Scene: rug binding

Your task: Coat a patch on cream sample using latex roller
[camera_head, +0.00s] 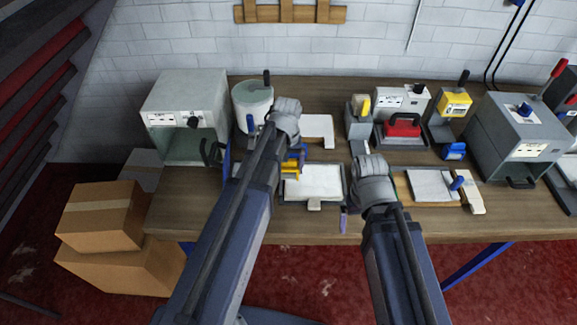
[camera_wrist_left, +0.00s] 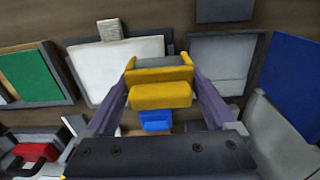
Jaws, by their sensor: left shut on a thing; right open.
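My left gripper (camera_head: 290,165) is shut on a yellow block-shaped tool (camera_head: 291,168), which I take for the latex roller. In the left wrist view the yellow tool (camera_wrist_left: 161,86) sits between both purple fingers. The cream sample (camera_head: 314,182) is a pale pad in a dark tray with a small front tab. It lies just right of the tool, and also shows in the left wrist view (camera_wrist_left: 105,70). I cannot tell whether tool and pad touch. My right gripper (camera_head: 345,215) is open near the tray's right front corner; its fingers are partly hidden.
A grey pad (camera_wrist_left: 220,62) and a green pad (camera_wrist_left: 28,75) lie either side of the cream one. A white bucket (camera_head: 252,105), grey oven-like box (camera_head: 186,110) and red-handled press (camera_head: 402,125) stand behind. A board with white sheet (camera_head: 430,184) lies right.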

